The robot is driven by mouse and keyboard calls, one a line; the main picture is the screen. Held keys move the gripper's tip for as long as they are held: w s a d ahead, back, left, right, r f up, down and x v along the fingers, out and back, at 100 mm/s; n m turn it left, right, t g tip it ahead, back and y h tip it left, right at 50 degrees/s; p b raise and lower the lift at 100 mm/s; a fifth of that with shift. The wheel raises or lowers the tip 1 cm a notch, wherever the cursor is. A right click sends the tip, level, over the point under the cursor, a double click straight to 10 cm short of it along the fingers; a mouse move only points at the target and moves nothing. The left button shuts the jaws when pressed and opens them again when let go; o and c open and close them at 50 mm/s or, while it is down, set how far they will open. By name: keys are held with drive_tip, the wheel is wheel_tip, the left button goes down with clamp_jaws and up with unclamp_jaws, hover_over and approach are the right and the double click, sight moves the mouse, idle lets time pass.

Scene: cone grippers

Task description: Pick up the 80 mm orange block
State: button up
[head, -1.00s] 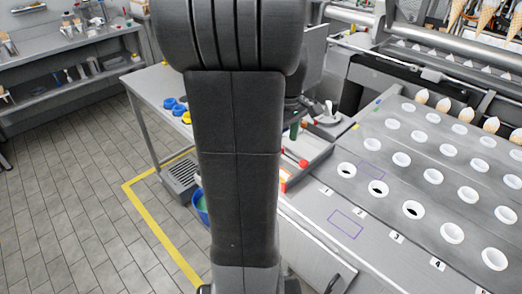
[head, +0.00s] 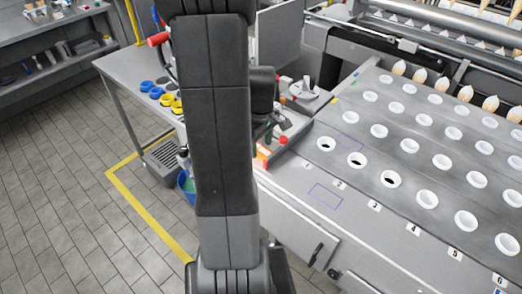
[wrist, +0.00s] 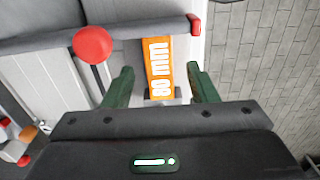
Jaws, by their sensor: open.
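The orange block (wrist: 158,68), marked "80 mm" in white, shows in the wrist view just ahead of my gripper (wrist: 160,72). My gripper is open, with one green finger to the left of the block and one to the right. The block appears between the fingertips with gaps at both sides, and neither finger visibly touches it. Its near end meets a small grey part by the gripper body. In the head view, an orange thing (head: 263,153) shows beside my arm; I cannot tell whether it is this block. My arm hides most of the gripper there.
A red ball knob (wrist: 93,45) on a rod stands close to the left finger. A red-ended edge (wrist: 194,24) lies beyond the block. In the head view, the perforated plate (head: 330,205) fills the right, and a side bench (head: 120,66) stands left.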

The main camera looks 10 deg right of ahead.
drive_tip(key=shift+f, duration=1)
clamp_jaws()
drive_tip(key=shift+r, duration=0.15)
